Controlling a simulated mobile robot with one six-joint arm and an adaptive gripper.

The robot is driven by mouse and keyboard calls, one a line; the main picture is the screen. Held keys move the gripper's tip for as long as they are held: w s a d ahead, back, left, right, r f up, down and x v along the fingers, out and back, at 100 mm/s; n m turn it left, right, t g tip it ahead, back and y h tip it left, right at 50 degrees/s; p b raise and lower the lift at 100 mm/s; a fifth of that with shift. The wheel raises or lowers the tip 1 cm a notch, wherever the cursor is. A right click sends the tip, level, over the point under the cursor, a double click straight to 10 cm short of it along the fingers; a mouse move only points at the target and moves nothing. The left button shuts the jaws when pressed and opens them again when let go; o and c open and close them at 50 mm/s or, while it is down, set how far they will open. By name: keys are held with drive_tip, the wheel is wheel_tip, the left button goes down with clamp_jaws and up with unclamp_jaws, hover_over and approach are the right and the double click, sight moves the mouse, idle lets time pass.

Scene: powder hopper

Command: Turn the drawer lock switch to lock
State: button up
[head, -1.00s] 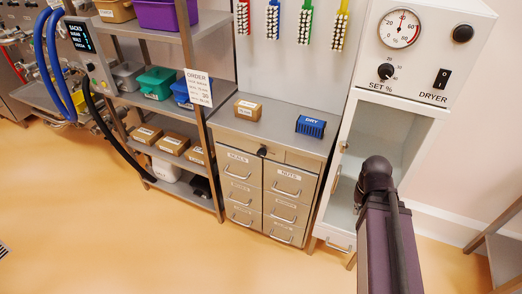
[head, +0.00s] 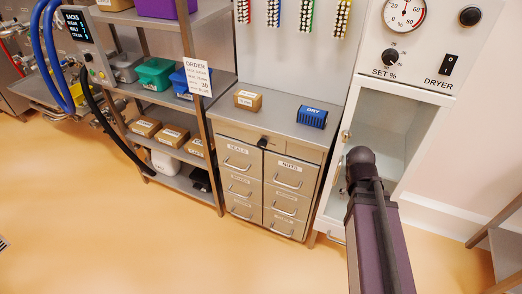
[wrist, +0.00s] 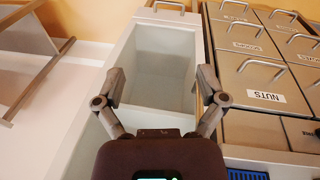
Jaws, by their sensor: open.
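The drawer lock switch (head: 263,142) is a small black knob on the strip above the drawers of the steel cabinet (head: 258,181); its setting is too small to read. My gripper (wrist: 160,78) is open and empty in the wrist view, its two fingers spread in front of the dryer's open white compartment (wrist: 155,52). The cabinet drawers, one labelled NUTS (wrist: 263,97), lie to the right of the fingers there. In the head view my gripper is hidden; my arm reaches toward the dryer, right of the cabinet.
The dryer (head: 418,52) stands right of the cabinet with its compartment open. Brushes hang above. Shelves with bins stand left. The floor (head: 120,230) in front is clear.

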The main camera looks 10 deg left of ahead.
drive_tip(key=w+a+f+m+t+h+b, duration=0.1)
drive_tip(key=w+a+f+t+h+b, duration=0.35)
drive_tip(key=w+a+b, duration=0.2)
drive_tip(key=t+y+b, duration=0.3)
drive_tip(key=t+b, duration=0.9)
drive_tip(key=b, duration=0.5)
approach(260, 146)
drive_tip(key=s, duration=0.3)
drive_tip(key=shift+s+a+f, duration=0.1)
drive_tip(key=shift+s+a, duration=0.1)
drive_tip(key=shift+a, duration=0.05)
drive_tip(key=shift+w, duration=0.1)
drive_tip(key=w+d, duration=0.1)
drive_tip(key=w, duration=0.8)
drive_tip(key=w+d, duration=0.1)
drive_tip(key=w, duration=0.3)
drive_tip(key=shift+w+d, duration=0.2)
drive_tip(key=shift+d, duration=0.15)
drive_tip(key=c, duration=1.2)
